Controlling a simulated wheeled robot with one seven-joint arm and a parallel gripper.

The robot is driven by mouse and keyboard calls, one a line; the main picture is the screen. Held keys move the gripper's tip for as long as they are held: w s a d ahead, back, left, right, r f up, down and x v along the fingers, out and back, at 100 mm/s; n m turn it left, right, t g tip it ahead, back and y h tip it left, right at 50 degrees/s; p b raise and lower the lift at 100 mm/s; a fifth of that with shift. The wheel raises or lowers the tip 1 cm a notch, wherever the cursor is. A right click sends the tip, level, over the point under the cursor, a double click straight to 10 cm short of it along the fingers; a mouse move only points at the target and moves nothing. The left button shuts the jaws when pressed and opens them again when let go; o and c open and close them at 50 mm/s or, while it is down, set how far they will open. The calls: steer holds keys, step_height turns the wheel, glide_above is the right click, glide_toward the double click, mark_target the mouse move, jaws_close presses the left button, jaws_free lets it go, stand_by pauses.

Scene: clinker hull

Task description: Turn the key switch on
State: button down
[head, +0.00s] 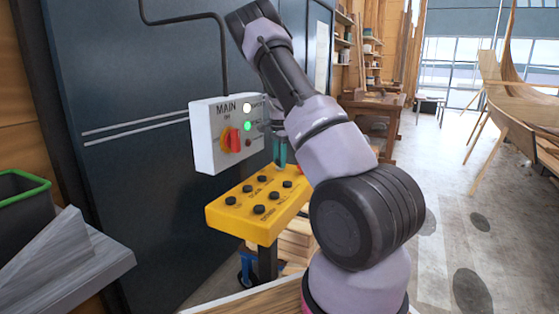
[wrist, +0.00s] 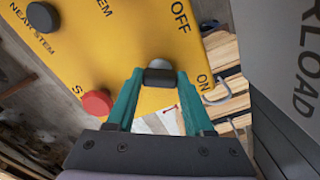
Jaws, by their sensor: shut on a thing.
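The key switch (wrist: 160,64) is a round silver fitting on the yellow control panel (wrist: 110,45), seen in the wrist view beside the printed OFF and ON. My gripper (wrist: 159,80) has its teal fingers closed on the switch's dark key (wrist: 160,76), one finger on each side. The key's bow lies across the gap between the fingers. Its exact pointing toward OFF or ON I cannot tell. In the head view the yellow panel (head: 240,222) stands below my gripper (head: 279,152). My arm hides the panel's right end and the key there.
A red button (wrist: 97,103) sits left of the key, and a black knob (wrist: 42,17) is farther up left. A white MAIN box (head: 204,150) with a red-yellow switch and a green lamp hangs behind the panel. A grey OVERLOAD surface (wrist: 285,70) is close on the right.

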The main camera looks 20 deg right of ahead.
mark_target(279, 160)
steer(key=shift+c, duration=1.4)
jaws_free()
steer(key=shift+r, duration=0.1)
step_height(279, 160, up, 11)
steer(key=shift+f, duration=0.2)
